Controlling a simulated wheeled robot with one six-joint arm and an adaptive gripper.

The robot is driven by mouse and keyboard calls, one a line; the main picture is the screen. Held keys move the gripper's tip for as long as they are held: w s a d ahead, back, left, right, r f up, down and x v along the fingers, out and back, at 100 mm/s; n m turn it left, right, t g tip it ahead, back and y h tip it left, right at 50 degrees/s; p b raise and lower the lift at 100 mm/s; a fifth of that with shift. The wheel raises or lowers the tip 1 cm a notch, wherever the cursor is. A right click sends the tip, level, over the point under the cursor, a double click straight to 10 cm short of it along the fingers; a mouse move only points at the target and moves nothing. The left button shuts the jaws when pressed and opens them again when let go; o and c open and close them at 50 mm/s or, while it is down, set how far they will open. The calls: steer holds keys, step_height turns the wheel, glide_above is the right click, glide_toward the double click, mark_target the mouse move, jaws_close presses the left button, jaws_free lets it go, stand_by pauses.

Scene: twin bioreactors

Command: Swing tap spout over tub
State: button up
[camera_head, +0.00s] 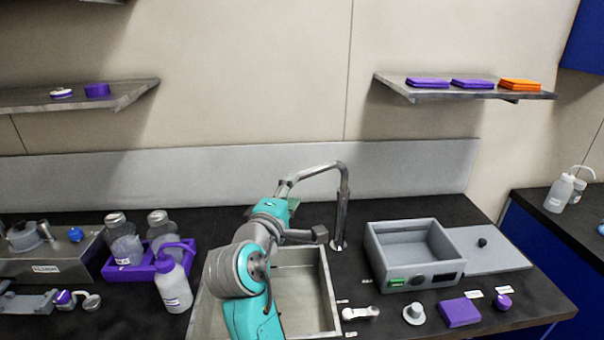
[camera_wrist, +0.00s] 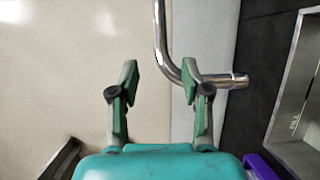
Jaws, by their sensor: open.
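The tap spout (camera_head: 316,170) is a shiny metal pipe that rises from a post behind the sink (camera_head: 330,290) and reaches left, its outlet end close to my gripper. A grey open tub (camera_head: 413,243) with a green display stands right of the sink, away from the spout end. In the wrist view, the spout (camera_wrist: 160,35) comes down from the top and bends right to its outlet. My gripper (camera_wrist: 159,75) is open, with the pipe showing between its fingertips and the bend by the right fingertip. I cannot tell whether they touch. My arm hides part of the sink.
A purple rack (camera_head: 142,262) with bottles and a wash bottle (camera_head: 174,288) stand left of the sink. A white small item (camera_head: 361,314), a purple block (camera_head: 460,312) and a flat grey plate (camera_head: 490,250) lie around the tub. Shelves (camera_head: 450,92) hang above the back wall.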

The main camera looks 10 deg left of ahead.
mark_target(302, 178)
steer(key=w, duration=0.6)
steer(key=w+d, duration=0.1)
steer(key=w, duration=0.2)
steer(key=shift+w+f, duration=0.25)
steer(key=shift+w, duration=0.1)
steer(key=shift+d, duration=0.1)
jaws_close()
